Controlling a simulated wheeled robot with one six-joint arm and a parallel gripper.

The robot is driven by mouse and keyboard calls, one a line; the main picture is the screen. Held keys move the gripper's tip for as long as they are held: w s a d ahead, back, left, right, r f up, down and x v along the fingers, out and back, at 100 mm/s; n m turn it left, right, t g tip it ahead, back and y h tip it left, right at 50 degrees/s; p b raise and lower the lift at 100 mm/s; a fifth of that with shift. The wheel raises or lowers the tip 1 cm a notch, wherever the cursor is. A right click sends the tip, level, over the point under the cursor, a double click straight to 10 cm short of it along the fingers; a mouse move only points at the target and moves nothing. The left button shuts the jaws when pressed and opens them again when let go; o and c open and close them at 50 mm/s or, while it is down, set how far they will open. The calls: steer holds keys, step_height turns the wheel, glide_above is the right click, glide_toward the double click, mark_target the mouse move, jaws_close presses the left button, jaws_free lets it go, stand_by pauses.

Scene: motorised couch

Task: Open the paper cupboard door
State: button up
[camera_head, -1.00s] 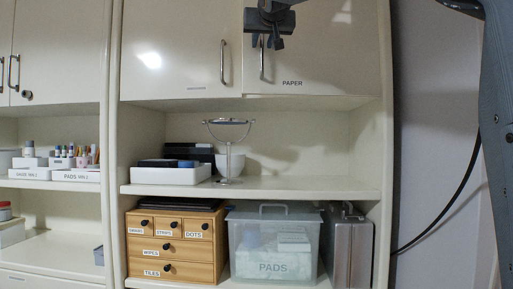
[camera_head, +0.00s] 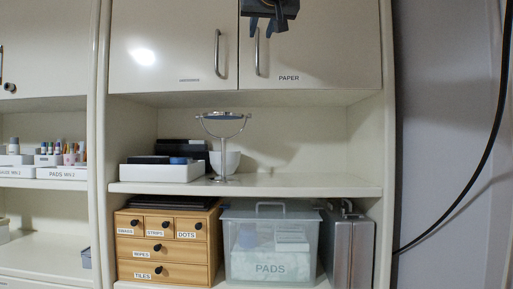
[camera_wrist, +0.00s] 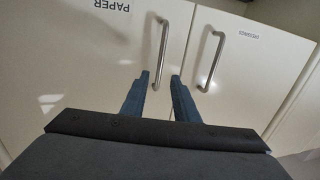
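The paper cupboard door (camera_head: 320,50) is shut, with the label PAPER low on it. Its vertical metal handle (camera_head: 257,52) is near the door's left edge. My gripper (camera_head: 267,33) is at the top of the head view, in front of the handle's upper part, fingers apart and empty. In the wrist view the picture is turned over: the paper door's handle (camera_wrist: 162,45) runs down between the two open fingertips (camera_wrist: 160,76). I cannot tell whether the fingers reach around it or are still short of it.
A second shut door (camera_head: 170,50) with its own handle (camera_head: 217,53) is just left. Below, an open shelf (camera_head: 300,185) holds a round mirror on a stand (camera_head: 223,118). Lower are a wooden drawer box (camera_head: 165,230), a PADS bin (camera_head: 270,265) and a metal case (camera_head: 350,250).

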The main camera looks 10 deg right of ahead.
steer(key=w+f+g, duration=0.2)
steer(key=f+g, duration=0.1)
steer(key=f, duration=1.2)
steer(key=w+f+n+g+y+p, duration=0.1)
steer(key=f+g, duration=0.2)
steer(key=f, duration=1.3)
steer(key=shift+w+f, duration=0.15)
steer(key=shift+w, duration=0.25)
steer(key=s+f+g, duration=0.3)
steer(key=s+f, duration=0.2)
steer(key=f, duration=0.7)
steer(key=s+f+g, duration=0.2)
steer(key=s+f, duration=0.2)
steer(key=f, duration=0.8)
steer(key=s+f+g+y, duration=0.1)
steer(key=s+f+g, duration=0.5)
steer(key=s+f, duration=1.4)
steer(key=s+p, duration=0.1)
steer(key=s, duration=0.2)
steer(key=shift+s+d, duration=0.1)
steer(key=shift+s, duration=0.05)
